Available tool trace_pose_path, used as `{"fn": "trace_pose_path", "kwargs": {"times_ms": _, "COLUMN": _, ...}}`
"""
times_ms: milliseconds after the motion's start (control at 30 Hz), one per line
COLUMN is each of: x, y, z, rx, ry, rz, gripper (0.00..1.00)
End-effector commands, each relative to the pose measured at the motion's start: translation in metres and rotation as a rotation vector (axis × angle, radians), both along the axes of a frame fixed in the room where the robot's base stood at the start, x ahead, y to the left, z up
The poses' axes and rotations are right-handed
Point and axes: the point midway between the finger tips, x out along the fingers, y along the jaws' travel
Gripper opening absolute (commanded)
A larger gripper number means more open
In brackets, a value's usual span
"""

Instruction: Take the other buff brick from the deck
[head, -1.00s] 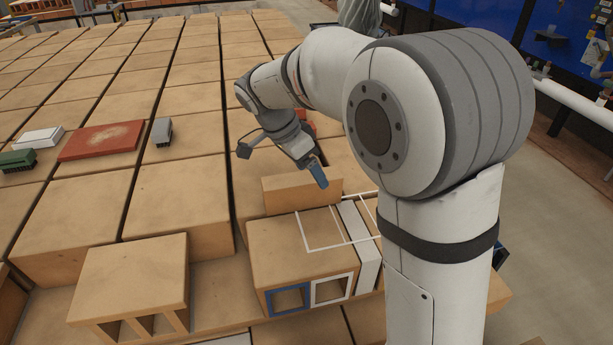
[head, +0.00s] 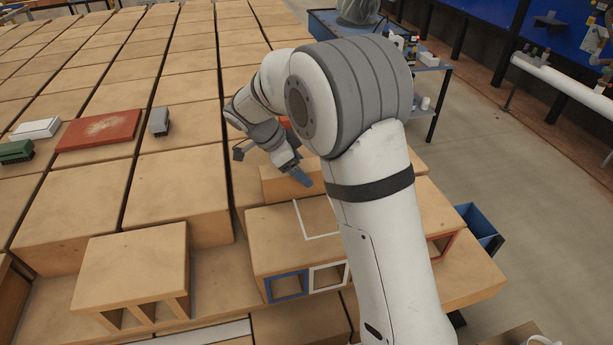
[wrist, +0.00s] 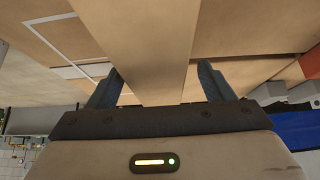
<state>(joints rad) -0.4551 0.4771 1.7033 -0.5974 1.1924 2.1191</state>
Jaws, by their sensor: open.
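A long, plain buff brick (head: 277,188) stands on the deck behind the white-outlined top of a buff block (head: 275,240). My gripper (head: 301,178) is over this brick's right part in the head view, with its blue fingers pointing down. In the wrist view the gripper (wrist: 158,88) is open, and the buff brick (wrist: 150,45) runs between its fingers, with a gap showing on each side. I cannot tell how far down the fingers reach beside it. My arm hides part of the outlined block.
A hollow buff block (head: 135,265) stands at the front left. A red slab (head: 98,130), a grey brush (head: 159,121), a green brush (head: 16,151) and a white block (head: 36,128) lie on the left. A blue bin (head: 478,226) is beyond the deck's right side.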

Motion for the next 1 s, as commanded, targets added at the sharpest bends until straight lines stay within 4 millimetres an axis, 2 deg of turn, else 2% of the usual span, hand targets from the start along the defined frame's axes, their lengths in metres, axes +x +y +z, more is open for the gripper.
{"fn": "trace_pose_path", "kwargs": {"times_ms": 233, "x": -0.0001, "y": -0.0004, "z": -0.0013, "rx": 0.001, "ry": 0.000, "rz": 0.001, "gripper": 0.74}}
{"fn": "trace_pose_path", "kwargs": {"times_ms": 1000, "x": -0.0001, "y": 0.0003, "z": -0.0009, "rx": 0.001, "ry": 0.000, "rz": 0.001, "gripper": 0.11}}
